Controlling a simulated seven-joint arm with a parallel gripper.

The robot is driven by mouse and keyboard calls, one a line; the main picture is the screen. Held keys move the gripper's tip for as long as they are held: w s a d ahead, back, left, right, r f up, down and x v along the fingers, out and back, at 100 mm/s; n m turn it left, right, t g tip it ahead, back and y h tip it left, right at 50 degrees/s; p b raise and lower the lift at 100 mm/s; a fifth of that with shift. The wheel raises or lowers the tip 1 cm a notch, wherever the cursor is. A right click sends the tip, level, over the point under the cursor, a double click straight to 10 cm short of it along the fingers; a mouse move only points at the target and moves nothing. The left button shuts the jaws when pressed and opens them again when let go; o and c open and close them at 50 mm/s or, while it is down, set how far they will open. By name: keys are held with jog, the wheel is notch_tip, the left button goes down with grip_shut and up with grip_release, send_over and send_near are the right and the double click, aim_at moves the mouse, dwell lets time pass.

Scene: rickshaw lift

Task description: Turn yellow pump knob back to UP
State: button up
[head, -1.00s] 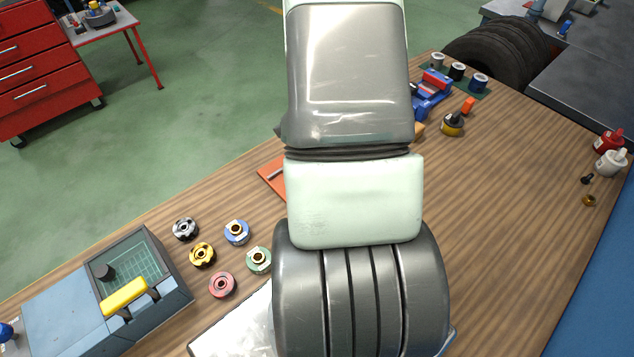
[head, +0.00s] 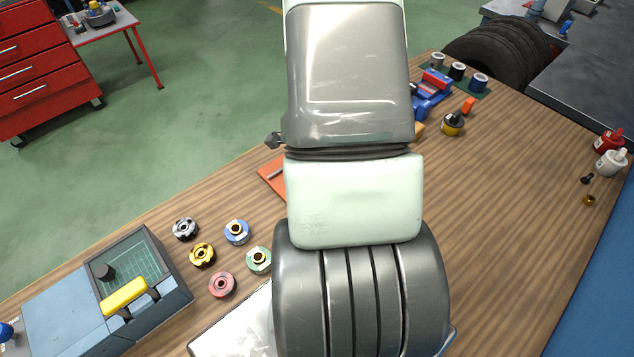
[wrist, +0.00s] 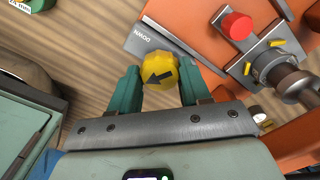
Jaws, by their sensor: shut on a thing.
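The yellow pump knob (wrist: 159,72) shows in the wrist view with a black arrow on its face. The arrow points to the left and slightly down in that picture. My gripper (wrist: 160,80) has its two green fingers on either side of the knob and is shut on it. A grey plate (wrist: 140,42) beside the knob carries the word DOWN, upside down in this view. No UP mark shows. In the head view my arm hides the gripper and the knob; only an edge of an orange base (head: 270,177) shows left of the arm.
In the wrist view, an orange body (wrist: 205,15) with a red button (wrist: 237,27) and a metal fitting (wrist: 275,65) stands close to the right finger. In the head view, several coloured round parts (head: 202,254) and a grey-blue box (head: 60,310) lie left.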

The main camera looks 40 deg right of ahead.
jog(key=n, duration=0.5)
jog(key=shift+n, duration=0.3)
jog(key=n, duration=0.6)
jog(key=shift+s, duration=0.1)
jog(key=n, duration=0.6)
jog(key=shift+n, duration=0.3)
jog(key=n, duration=0.5)
jog(key=shift+n, duration=0.3)
jog(key=o, duration=1.1)
jog(key=shift+c, duration=0.2)
